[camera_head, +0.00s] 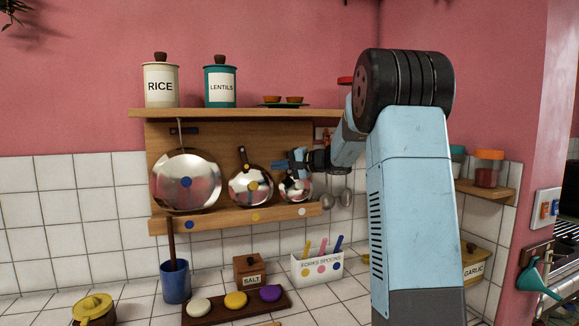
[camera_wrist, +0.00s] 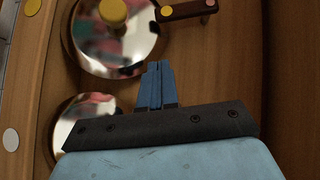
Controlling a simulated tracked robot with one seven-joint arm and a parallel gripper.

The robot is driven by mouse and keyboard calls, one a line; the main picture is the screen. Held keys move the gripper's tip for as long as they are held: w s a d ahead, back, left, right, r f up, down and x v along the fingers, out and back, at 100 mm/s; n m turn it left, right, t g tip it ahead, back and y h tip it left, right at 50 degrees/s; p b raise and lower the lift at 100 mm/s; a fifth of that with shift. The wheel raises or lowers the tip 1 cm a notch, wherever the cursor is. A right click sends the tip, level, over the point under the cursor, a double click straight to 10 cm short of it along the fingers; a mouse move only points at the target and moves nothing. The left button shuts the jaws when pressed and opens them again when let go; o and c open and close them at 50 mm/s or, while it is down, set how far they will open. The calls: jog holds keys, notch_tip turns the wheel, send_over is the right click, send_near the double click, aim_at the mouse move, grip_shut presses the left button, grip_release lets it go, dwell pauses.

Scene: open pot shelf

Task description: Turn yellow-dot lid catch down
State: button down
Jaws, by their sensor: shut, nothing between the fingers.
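The yellow-dot lid (camera_head: 250,187) is a round shiny pan lid with a yellow knob, against the wooden back board; it also shows at the top of the wrist view (camera_wrist: 115,45). Its dark brown catch (camera_head: 242,154) stands upright above it in the head view. In the wrist view the yellow-dotted end of the catch (camera_wrist: 185,9) is at the lid's rim, pointing down onto it. My gripper (camera_head: 281,164) has blue fingers and is shut and empty, to the right of the catch. Its fingertips (camera_wrist: 154,66) are apart from lid and catch.
A smaller lid (camera_head: 290,190) is just below my gripper. The shelf above (camera_head: 220,113) holds two canisters. A lower rail (camera_head: 280,213) runs under the lids.

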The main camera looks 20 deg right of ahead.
aim_at(244, 158)
jog(key=x, duration=0.3)
jog(key=shift+a, duration=0.1)
jog(key=shift+s+a+f, duration=0.1)
jog(key=shift+a+f, duration=0.05)
jog(key=shift+a, duration=0.4)
jog(key=shift+s+a+f, duration=0.1)
jog(key=shift+a, duration=0.45)
jog(key=shift+w+a+f, duration=0.1)
jog(key=shift+a+f, duration=0.05)
jog(key=shift+a, duration=0.55)
